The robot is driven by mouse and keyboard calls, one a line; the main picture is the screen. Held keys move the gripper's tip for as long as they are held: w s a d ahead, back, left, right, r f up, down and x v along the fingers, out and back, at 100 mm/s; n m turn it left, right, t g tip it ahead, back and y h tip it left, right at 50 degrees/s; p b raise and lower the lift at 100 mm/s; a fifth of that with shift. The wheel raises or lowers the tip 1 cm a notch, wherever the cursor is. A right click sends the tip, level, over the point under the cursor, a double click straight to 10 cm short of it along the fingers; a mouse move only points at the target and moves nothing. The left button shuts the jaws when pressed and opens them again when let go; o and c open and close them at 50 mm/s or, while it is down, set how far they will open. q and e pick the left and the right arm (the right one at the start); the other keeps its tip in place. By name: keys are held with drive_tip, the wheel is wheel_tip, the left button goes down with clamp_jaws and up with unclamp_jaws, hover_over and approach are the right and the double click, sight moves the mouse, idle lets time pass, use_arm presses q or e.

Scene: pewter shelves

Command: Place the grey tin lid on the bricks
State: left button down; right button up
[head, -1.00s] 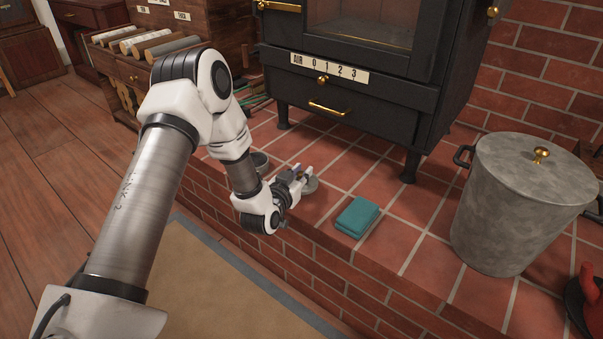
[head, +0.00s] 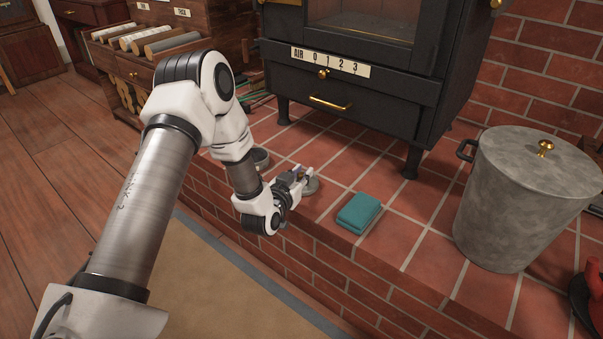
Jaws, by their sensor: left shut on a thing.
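The grey tin lid (head: 312,186) is a small round disc at the tip of my left gripper (head: 303,176), low over the red brick hearth. My left gripper is shut on it and partly covers it. I cannot tell whether the lid touches the bricks. The bricks (head: 330,158) form a tiled top with pale joints in front of the black stove. A small grey round tin (head: 261,158) stands on the bricks behind my left wrist, partly hidden. My right gripper is not in view.
A folded teal cloth (head: 358,213) lies on the bricks right of the gripper. A large grey lidded bin (head: 515,205) stands further right. The black stove (head: 360,90) stands behind on short legs. Bare bricks lie between cloth and stove.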

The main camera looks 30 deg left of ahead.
use_arm(q)
drive_tip(key=shift+f, duration=0.15)
drive_tip(key=c, duration=0.9)
unclamp_jaws()
drive_tip(key=shift+c, duration=0.2)
drive_tip(key=v, duration=1.2)
